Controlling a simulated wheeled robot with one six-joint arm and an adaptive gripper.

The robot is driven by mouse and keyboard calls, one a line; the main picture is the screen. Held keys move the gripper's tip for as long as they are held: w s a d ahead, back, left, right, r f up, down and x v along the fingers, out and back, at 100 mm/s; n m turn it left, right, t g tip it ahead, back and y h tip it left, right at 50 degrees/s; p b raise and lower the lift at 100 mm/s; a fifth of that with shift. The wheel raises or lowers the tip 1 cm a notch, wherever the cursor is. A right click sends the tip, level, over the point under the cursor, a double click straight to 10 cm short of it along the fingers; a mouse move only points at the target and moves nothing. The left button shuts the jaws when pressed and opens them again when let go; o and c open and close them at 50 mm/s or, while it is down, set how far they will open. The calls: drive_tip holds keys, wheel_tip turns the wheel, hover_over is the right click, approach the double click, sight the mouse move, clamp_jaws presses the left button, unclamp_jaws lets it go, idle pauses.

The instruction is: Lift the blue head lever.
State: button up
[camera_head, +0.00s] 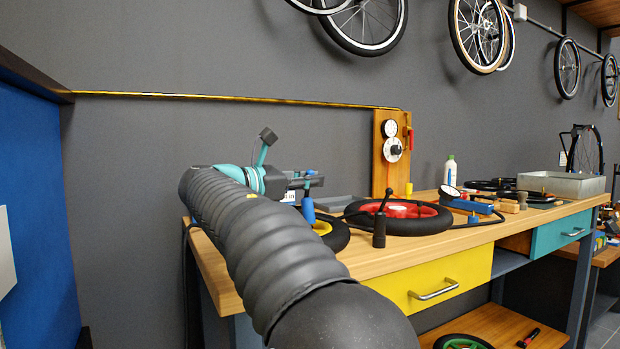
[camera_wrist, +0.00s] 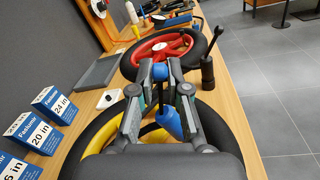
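The blue head (camera_head: 308,211) stands upright at the near left end of the bench, by the wheel with the yellow rim. A dark lever rod rises from its top. In the wrist view the blue head (camera_wrist: 168,122) is seen between the fingers of my gripper (camera_wrist: 162,76), and the lever's blue knob (camera_wrist: 160,72) is between the fingertips. In the head view my gripper (camera_head: 307,181) is level with the top of the lever. The fingers are apart with the knob between them; whether they press on it is unclear.
A black head with its own lever (camera_head: 380,238) stands to the right, beside the red-rimmed wheel (camera_head: 432,218). In the wrist view, several blue-white boxes (camera_wrist: 56,103) and a grey slab (camera_wrist: 96,72) lie left. A wooden panel with dials (camera_head: 380,165) stands behind.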

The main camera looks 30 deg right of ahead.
drive_tip(key=shift+o, duration=1.1)
drive_tip(key=shift+a, duration=0.15)
drive_tip(key=s+a, duration=0.1)
drive_tip(key=a, duration=1)
drive_tip(key=shift+s+a, duration=0.3)
drive_tip(key=shift+s, duration=0.1)
